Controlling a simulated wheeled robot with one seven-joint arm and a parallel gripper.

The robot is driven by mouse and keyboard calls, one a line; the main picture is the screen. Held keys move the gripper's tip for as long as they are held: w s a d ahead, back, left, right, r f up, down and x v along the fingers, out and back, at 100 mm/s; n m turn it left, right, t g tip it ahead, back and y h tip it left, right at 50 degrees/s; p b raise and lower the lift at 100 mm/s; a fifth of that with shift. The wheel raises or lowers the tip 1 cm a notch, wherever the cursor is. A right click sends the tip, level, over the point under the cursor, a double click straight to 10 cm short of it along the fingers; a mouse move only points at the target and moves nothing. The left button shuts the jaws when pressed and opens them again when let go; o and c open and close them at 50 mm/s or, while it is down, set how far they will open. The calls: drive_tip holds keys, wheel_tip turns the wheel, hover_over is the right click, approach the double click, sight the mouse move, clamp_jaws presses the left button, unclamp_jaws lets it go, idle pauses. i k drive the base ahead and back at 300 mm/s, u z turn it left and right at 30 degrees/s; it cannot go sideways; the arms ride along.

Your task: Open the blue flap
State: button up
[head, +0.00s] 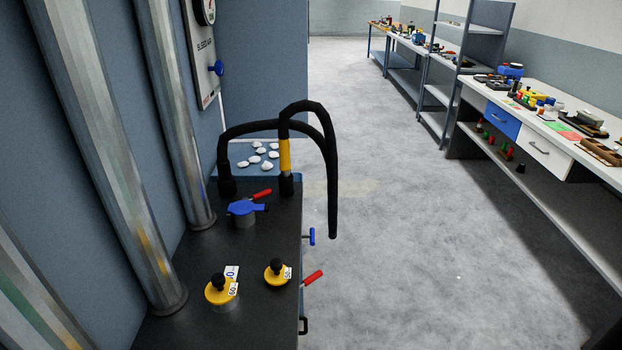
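The cylinder stands on the dark top of a cabinet (262,240). The lid lies about flat over the cylinder, and a small blue tab sticks out to its right. I cannot tell for certain whether this is the task's flap. My gripper is not in the head view.
A red-handled lever (262,194) and black hoses (333,190) are close to the lid. Metal pipes (178,110) rise at left. Open floor (430,240) lies right, before a workbench (590,160).

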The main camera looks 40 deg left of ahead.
sight(240, 207)
drive_tip(key=i, duration=2.3)
drive_tip(key=u, duration=4.85)
drive_tip(key=i, duration=0.5)
drive_tip(key=z, duration=0.05)
